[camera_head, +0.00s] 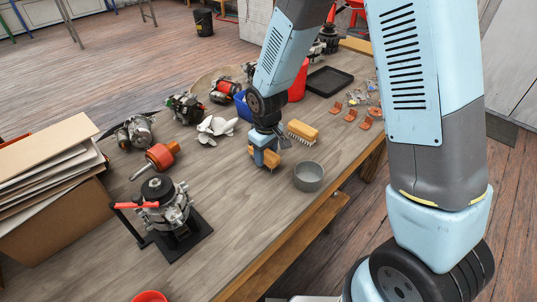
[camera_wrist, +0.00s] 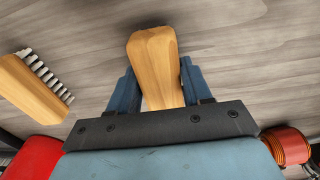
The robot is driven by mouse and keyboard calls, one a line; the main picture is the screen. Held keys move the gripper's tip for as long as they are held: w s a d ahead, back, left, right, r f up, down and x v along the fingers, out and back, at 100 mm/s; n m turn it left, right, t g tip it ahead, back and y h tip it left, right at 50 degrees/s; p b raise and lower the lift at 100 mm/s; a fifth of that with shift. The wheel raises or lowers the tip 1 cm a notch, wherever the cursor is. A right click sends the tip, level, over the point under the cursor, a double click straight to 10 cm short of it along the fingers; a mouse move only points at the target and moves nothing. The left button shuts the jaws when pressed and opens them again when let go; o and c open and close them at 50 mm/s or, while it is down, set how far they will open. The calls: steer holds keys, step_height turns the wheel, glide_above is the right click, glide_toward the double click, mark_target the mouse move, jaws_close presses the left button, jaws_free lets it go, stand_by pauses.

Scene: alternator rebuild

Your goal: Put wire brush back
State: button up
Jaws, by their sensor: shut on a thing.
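My gripper (camera_head: 265,154) is low over the middle of the workbench, pointing down. In the wrist view its two blue fingers (camera_wrist: 158,82) are shut on the wooden handle of a brush (camera_wrist: 153,58). In the head view a small part of this held brush (camera_head: 272,159) shows beside the fingers, with bristles at its lower side. I cannot tell whether it touches the bench. A second wooden brush (camera_head: 303,131) with pale bristles lies just right of the gripper; it also shows at the left of the wrist view (camera_wrist: 35,88).
A grey round cup (camera_head: 309,176) stands close to the right of my gripper. A red bin (camera_head: 298,82), a blue bin (camera_head: 243,105) and a black tray (camera_head: 330,81) are farther back. A white fan part (camera_head: 216,128) lies to the left. The bench front (camera_head: 240,235) is bare.

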mark_target(266, 153)
steer(key=shift+f, duration=0.2)
steer(key=o, duration=1.1)
steer(key=shift+f, duration=0.1)
step_height(266, 153, up, 12)
steer(key=d+r+m+t, duration=0.1)
steer(key=d+r+m, duration=0.1)
steer(key=d+r, duration=0.6)
steer(key=s+d+r+m+t, duration=0.2)
steer(key=s+d+r+m, duration=0.1)
steer(key=s+d+r, duration=0.4)
steer(key=s+d+r+m+t, duration=0.2)
steer(key=s+d+r+m, duration=0.2)
steer(key=s+d, duration=0.5)
steer(key=d+r, duration=0.2)
steer(key=d, duration=0.1)
steer(key=shift+s+d+r+m, duration=0.2)
steer(key=shift+r+m, duration=0.1)
steer(key=shift+r, duration=0.1)
